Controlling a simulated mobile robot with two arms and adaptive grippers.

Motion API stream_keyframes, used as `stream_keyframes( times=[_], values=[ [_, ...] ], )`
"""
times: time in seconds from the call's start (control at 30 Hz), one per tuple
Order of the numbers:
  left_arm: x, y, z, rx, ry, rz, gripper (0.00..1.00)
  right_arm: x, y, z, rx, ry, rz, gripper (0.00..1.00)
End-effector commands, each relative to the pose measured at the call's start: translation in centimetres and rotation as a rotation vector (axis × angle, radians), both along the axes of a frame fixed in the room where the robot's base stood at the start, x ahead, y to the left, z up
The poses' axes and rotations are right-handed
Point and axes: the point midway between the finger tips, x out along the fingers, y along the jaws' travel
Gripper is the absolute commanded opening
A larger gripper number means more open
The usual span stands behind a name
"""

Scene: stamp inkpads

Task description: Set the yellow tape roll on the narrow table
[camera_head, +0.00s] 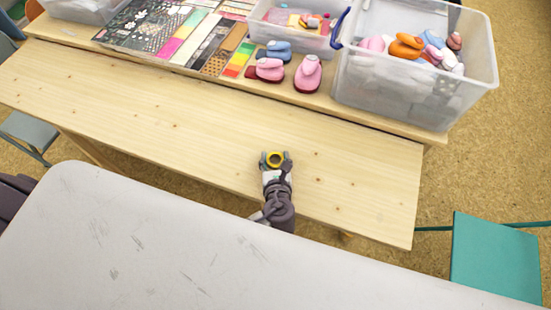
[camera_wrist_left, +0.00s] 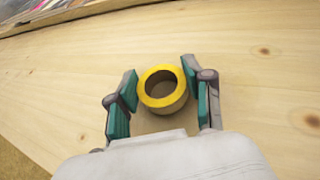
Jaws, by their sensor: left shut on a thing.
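The yellow tape roll (camera_head: 274,154) is a small ring between the fingers of my left gripper (camera_head: 274,161). In the left wrist view the roll (camera_wrist_left: 157,103) stands with its hole facing up, and the left gripper (camera_wrist_left: 162,92) is shut on it with a teal-padded finger at each side. The narrow table (camera_head: 150,110) is a long pale wooden bench, and the roll is over its front right part. I cannot tell whether the roll's underside touches the wood. My right gripper is not in view.
A grey-white scuffed table (camera_head: 150,240) lies in front. Behind the bench are a large clear bin (camera_head: 405,90) of colourful punches, a smaller clear box (camera_head: 290,40), pink and blue punches (camera_head: 308,75) and patterned paper sheets (camera_head: 165,30). The bench top around the roll is clear.

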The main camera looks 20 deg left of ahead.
Motion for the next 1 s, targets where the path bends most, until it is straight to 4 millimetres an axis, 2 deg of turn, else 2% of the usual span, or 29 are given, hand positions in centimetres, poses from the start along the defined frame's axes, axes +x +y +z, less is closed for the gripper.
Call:
stream_keyframes(
  times=[0.37, 0.4, 0.53, 0.9, 1.0],
  values=[
    [0.0, -0.1, -0.5, 0.0, 0.0, -0.001, 0.32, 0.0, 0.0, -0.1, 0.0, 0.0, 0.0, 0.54],
    [0.0, -0.1, -0.5, -0.001, -0.001, -0.001, 0.55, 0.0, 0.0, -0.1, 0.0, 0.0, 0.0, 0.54],
    [0.0, -0.1, -0.4, -0.001, -0.001, -0.001, 0.76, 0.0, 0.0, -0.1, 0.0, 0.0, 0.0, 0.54],
    [0.0, -0.1, 0.0, -0.001, 0.0, -0.001, 0.76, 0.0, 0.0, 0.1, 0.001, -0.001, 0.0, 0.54],
    [-1.1, -0.5, 0.2, -0.003, 0.001, -0.002, 0.76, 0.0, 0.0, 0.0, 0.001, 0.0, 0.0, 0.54]
  ],
)
